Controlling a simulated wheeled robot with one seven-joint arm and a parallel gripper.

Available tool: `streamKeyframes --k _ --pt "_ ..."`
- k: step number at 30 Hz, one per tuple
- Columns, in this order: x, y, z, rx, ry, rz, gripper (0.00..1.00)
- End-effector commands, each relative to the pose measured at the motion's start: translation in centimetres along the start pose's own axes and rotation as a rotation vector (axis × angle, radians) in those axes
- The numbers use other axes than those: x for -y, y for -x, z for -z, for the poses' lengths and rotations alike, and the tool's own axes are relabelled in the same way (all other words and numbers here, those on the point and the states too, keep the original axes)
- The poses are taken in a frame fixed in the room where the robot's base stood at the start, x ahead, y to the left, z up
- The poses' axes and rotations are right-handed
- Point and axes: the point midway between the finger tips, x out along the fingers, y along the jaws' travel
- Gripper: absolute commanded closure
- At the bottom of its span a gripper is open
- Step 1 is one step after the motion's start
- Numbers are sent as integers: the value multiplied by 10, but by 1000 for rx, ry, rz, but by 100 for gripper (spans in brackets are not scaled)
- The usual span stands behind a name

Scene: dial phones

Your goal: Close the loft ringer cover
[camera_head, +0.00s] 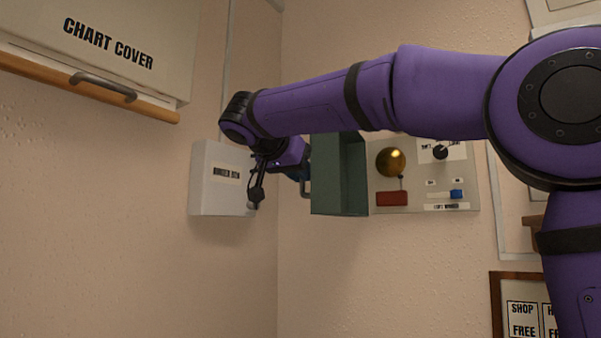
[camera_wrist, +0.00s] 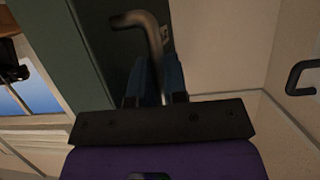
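The loft ringer cover (camera_head: 339,177) is a green, box-like cover in the head view, standing out from the wall at the left edge of the ringer panel (camera_head: 462,181). The panel's bell, red block and switch are exposed, so the cover is open. A small label at the panel's bottom appears to read "LOFT RINGER". The cover's bent metal handle (camera_wrist: 148,33) shows in the wrist view against the green face (camera_wrist: 62,50). My gripper (camera_wrist: 157,68) has its blue fingers close together on both sides of the handle's lower part and looks shut on it. The contact itself is partly hidden.
A white labelled box (camera_head: 210,180) is on the left wall, behind my wrist. A large chart cover (camera_head: 120,25) with a handle hangs at upper left. A framed sign (camera_head: 523,310) is at lower right. The wall below the green cover is clear.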

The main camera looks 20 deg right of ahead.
Motion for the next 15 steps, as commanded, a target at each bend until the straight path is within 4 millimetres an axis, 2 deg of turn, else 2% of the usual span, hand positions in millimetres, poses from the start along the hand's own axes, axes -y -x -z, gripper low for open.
streamKeyframes --k 8,15 --pt "-4 1 0 0 5 15 100" --pt "-27 3 0 2 34 87 100"
